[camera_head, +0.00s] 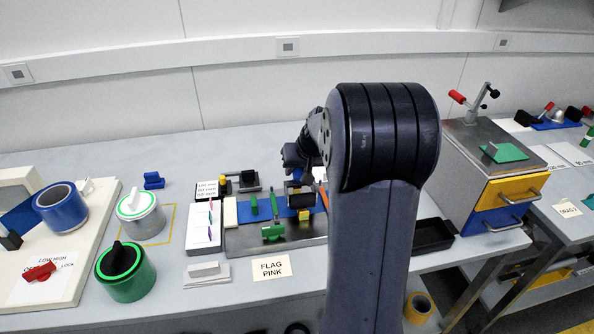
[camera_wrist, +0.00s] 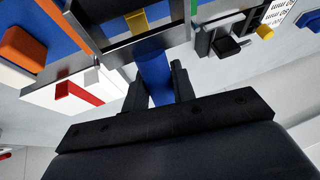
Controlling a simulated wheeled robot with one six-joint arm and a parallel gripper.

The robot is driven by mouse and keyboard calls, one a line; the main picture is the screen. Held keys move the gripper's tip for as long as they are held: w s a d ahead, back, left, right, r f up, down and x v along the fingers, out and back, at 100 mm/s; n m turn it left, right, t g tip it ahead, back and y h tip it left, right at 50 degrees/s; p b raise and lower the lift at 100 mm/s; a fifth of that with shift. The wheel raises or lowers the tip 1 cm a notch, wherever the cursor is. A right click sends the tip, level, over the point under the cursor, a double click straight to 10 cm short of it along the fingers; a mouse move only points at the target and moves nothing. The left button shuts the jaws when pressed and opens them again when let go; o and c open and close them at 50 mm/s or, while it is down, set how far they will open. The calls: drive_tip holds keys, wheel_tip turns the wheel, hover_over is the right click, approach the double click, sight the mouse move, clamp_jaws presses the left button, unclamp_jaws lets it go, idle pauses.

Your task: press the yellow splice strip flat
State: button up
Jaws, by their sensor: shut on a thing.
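The handle joins a dark and metal frame (camera_wrist: 120,50). Through the frame a small yellow piece (camera_wrist: 137,22), which looks like the splice strip, shows against a blue surface. I cannot tell whether it lies flat or is touched by the frame. In the head view my gripper (camera_head: 296,158) is partly hidden by my arm, above the blue strip (camera_head: 245,211) on the metal plate. A yellow piece (camera_head: 305,214) shows at the plate's right part.
Green pieces (camera_head: 272,232) stand on the plate. A white board (camera_head: 202,228) and a "FLAG PINK" card (camera_head: 271,268) lie nearby. A drawer cabinet (camera_head: 500,190) and black tray (camera_head: 433,236) are right. In the wrist view an orange block (camera_wrist: 22,45) is left.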

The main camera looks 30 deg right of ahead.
drive_tip(key=shift+w+d+r+p, duration=0.1)
drive_tip(key=shift+w+r+p, duration=0.15)
drive_tip(key=shift+r+p, duration=0.65)
drive_tip(key=shift+w+d+r+p, duration=0.1)
drive_tip(key=shift+w+r+p, duration=0.35)
drive_tip(key=shift+r, duration=0.8)
drive_tip(key=shift+w+r+p, duration=0.1)
drive_tip(key=shift+r+p, duration=0.8)
drive_tip(key=shift+r, duration=0.15)
drive_tip(key=shift+f, duration=0.1)
